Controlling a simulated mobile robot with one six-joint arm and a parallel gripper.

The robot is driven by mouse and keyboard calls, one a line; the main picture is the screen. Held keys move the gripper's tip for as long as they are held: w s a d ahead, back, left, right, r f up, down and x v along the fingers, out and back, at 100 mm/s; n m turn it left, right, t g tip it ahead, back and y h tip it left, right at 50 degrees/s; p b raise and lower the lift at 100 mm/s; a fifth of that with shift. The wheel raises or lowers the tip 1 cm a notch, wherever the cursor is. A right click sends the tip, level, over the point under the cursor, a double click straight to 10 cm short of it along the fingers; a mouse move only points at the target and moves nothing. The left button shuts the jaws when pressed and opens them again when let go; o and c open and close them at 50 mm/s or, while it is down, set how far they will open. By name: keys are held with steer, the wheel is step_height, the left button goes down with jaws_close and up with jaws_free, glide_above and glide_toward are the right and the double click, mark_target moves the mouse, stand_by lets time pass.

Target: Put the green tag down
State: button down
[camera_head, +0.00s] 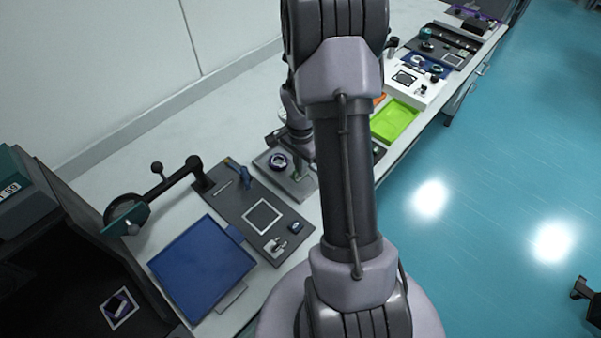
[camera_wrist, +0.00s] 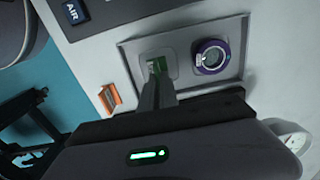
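The green tag (camera_wrist: 157,65) shows at the tips of my gripper (camera_wrist: 157,84) in the wrist view. The two dark fingers are close together with the tag between them. The tag is over a pale square on a grey plate (camera_wrist: 135,56). Whether it touches the square cannot be told. In the head view a small green spot (camera_head: 297,177) shows at the same plate (camera_head: 303,190), and my arm covers much of the area. A purple-rimmed round part (camera_wrist: 211,57) sits on the plate to the right of the tag, and it also shows in the head view (camera_head: 278,161).
An orange block (camera_wrist: 110,98) lies left of the plate in the wrist view. In the head view, a dark board (camera_head: 240,205) and a blue pad (camera_head: 203,265) lie to the left. A lime green tray (camera_head: 394,121) stands to the right, with more boards beyond.

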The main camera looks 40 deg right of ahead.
steer(key=shift+f+b, duration=0.45)
steer(key=shift+f, duration=1.05)
steer(key=c, duration=1.6)
jaws_free()
